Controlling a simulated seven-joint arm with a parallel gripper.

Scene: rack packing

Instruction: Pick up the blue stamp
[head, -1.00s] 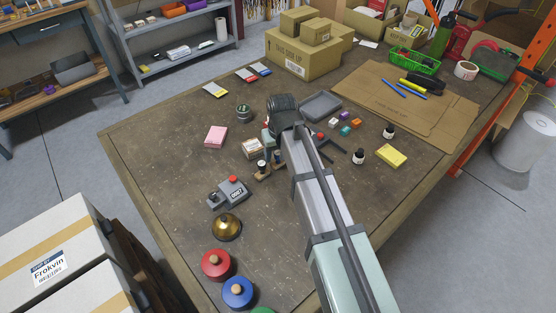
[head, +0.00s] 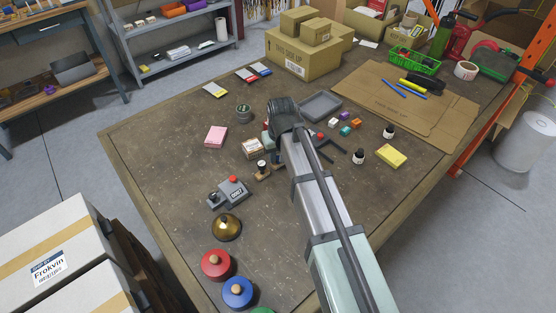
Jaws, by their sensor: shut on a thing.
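My gripper (head: 271,150) points down over the middle of the table, mostly hidden behind my own wrist and arm. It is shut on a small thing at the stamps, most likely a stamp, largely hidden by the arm. One stamp with a dark top and wooden base (head: 262,170) stands just left of and in front of the gripper. No blue shows on any stamp, so I cannot tell which one is blue.
A small box (head: 253,148) stands close left of the gripper. A grey device with a red button (head: 230,191), a brass bell (head: 227,227) and red (head: 216,264) and blue (head: 237,291) round objects lie nearer. A grey tray (head: 321,105) lies behind right.

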